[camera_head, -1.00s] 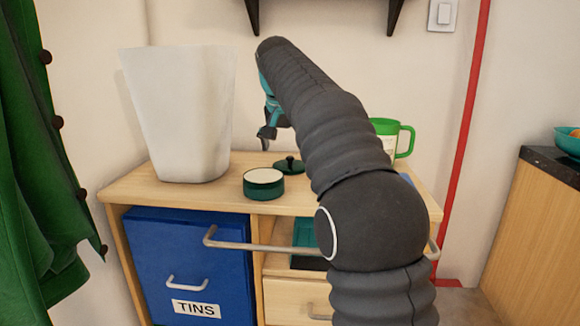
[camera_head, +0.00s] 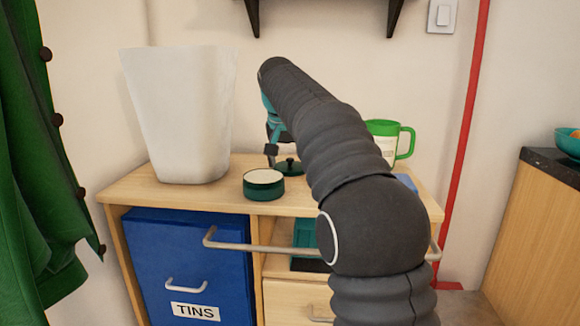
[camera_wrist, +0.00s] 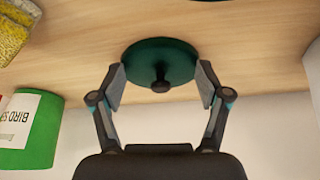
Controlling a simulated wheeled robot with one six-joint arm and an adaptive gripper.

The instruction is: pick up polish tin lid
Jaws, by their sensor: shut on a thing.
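The polish tin lid (camera_head: 290,167) is a dark green disc with a black knob, on the wooden cabinet top behind the open tin. It also shows in the wrist view (camera_wrist: 158,60), with the knob towards me. My gripper (camera_wrist: 161,85) has its fingers at opposite sides of the lid's rim and is shut on it. In the head view my gripper (camera_head: 271,155) is partly hidden by my arm. The green polish tin (camera_head: 263,187), with a pale top surface, stands just in front of the lid; only its edge shows in the wrist view.
A tall white bin (camera_head: 180,115) stands left on the cabinet top (camera_head: 140,190).

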